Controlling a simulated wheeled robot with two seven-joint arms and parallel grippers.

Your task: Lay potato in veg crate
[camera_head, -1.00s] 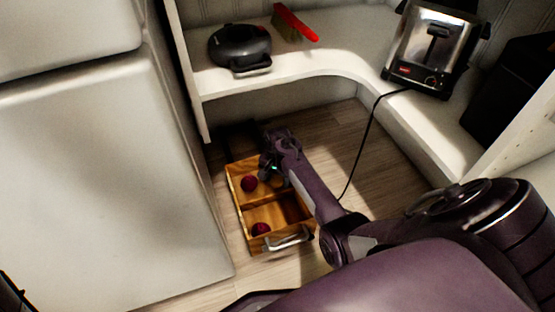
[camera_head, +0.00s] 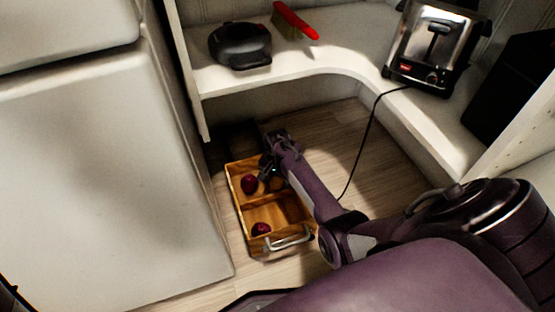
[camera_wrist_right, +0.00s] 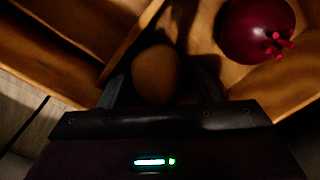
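The veg crate (camera_head: 234,195) is a wooden box with a divider, standing on the floor in the head view. The brown potato (camera_head: 277,184) lies in its far compartment, partly hidden by my right gripper (camera_head: 268,170). In the right wrist view the potato (camera_wrist_right: 155,75) sits between the two fingers of my right gripper (camera_wrist_right: 164,92), with dark gaps on both sides. The fingers are apart and look open around it. My left gripper does not show.
A dark red beet (camera_head: 249,184) lies beside the potato, also seen in the wrist view (camera_wrist_right: 254,30). Another red vegetable (camera_head: 261,229) is in the near compartment. A metal handle (camera_head: 288,239) is at the near side. A white cabinet (camera_head: 110,190) stands left; shelving is above.

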